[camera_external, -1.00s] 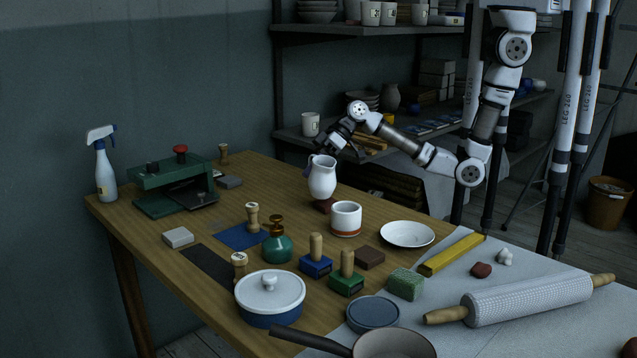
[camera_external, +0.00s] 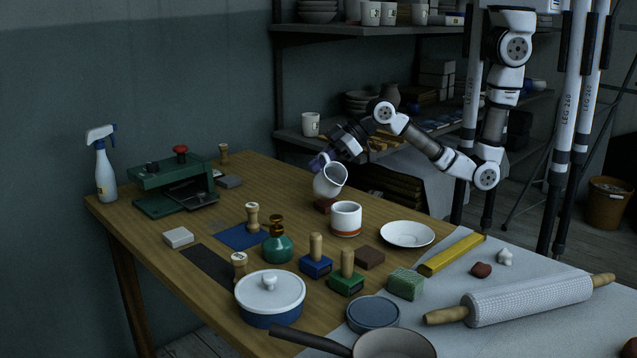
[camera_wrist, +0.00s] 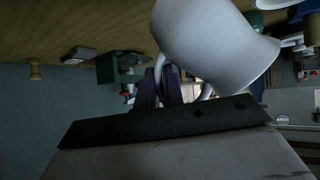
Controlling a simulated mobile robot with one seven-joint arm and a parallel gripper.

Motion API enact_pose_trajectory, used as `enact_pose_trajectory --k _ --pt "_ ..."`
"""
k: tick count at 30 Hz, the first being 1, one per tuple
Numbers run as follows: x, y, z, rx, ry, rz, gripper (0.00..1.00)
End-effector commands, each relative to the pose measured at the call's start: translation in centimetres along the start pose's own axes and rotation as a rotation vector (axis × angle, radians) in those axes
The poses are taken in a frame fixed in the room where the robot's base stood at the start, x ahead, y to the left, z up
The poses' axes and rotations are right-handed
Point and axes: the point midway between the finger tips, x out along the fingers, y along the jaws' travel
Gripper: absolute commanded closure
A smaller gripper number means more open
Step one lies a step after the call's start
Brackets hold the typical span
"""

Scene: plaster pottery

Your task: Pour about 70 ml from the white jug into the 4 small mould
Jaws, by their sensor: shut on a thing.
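The white jug (camera_external: 328,182) is tilted, its mouth toward the right, held above the table. My gripper (camera_external: 322,162) is shut on the jug on its far side; the fingers are small and partly hidden there. In the wrist view the jug (camera_wrist: 215,45) fills the upper middle, and the purple fingers (camera_wrist: 160,88) are at its handle. A white cup with an orange band (camera_external: 346,221) stands upright just below and right of the jug's mouth. I see no stream of liquid, and the cup's contents are hidden. No number 4 or other label is readable on it.
A dark red-brown block (camera_external: 324,205) lies under the jug. A white plate (camera_external: 407,234) is right of the cup. A green press (camera_external: 172,190) is at the left.

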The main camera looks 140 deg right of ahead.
Motion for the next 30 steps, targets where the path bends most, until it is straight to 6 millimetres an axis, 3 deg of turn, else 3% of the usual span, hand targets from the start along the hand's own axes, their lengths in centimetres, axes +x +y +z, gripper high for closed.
enact_pose_trajectory --k 30 --pt "-0.34 -0.68 -0.29 -0.119 0.027 0.094 1.0"
